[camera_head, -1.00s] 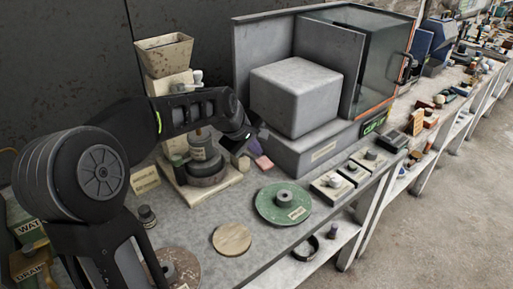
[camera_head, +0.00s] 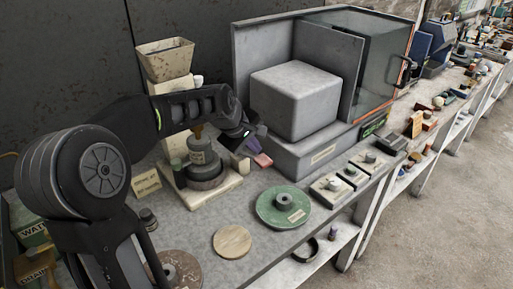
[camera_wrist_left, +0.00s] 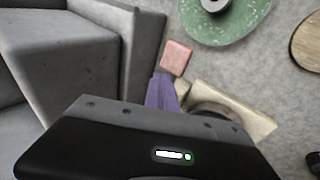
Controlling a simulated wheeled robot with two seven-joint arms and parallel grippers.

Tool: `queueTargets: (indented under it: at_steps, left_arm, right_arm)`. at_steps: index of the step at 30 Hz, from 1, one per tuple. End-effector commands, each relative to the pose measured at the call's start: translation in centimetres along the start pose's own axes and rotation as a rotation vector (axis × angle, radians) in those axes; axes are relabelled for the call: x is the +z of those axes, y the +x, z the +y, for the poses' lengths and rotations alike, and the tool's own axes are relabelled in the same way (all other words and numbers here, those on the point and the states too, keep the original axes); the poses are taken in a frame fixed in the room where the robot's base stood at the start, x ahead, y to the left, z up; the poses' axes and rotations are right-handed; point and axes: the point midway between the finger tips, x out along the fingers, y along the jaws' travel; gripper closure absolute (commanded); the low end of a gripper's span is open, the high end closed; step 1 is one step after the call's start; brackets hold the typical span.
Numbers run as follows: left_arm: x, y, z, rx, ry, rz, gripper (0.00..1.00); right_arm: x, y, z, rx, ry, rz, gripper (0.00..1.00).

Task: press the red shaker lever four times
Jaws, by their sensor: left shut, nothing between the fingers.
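A pinkish-red flat block (camera_head: 262,160), the only red piece by the shaker, lies at the right of the shaker stand (camera_head: 201,191); I cannot tell whether it is the lever. It also shows in the left wrist view (camera_wrist_left: 177,57). My left gripper (camera_head: 247,149) is shut and empty, its purple fingertips (camera_wrist_left: 161,80) pointing at the block, just short of it in the picture. Whether they touch cannot be told. My left forearm hides part of the shaker, including its upper middle. My right gripper is not in view.
A hopper (camera_head: 165,58) stands above the shaker. A grey cabinet with a big grey block (camera_head: 296,100) stands close on the right. A green disc (camera_head: 283,207) and a wooden disc (camera_head: 232,241) lie in front. Small switch boxes (camera_head: 331,188) line the bench edge.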

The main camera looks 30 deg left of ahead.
Motion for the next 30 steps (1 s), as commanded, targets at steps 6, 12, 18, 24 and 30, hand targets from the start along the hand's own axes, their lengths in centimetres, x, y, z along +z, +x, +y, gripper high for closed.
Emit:
queueTargets:
  at_steps: [6, 12, 18, 24, 30]
  left_arm:
    - [-0.5, -1.1, 0.9, -0.001, 0.001, -0.004, 1.0]
    - [-1.1, -1.8, 1.4, 0.0, 0.0, -0.002, 1.0]
    - [-1.2, -1.8, 1.4, 0.0, 0.0, -0.001, 1.0]
    - [-1.3, -1.9, 1.4, 0.001, 0.0, 0.0, 1.0]
    - [-1.8, -2.9, 2.1, 0.001, 0.0, 0.0, 1.0]
  right_arm:
    - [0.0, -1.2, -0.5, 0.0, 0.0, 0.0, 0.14]
    - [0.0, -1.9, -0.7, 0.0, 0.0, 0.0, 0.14]
    - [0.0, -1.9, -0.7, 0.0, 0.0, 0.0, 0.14]
    - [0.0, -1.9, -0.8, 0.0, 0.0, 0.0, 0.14]
    - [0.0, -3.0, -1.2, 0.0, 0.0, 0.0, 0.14]
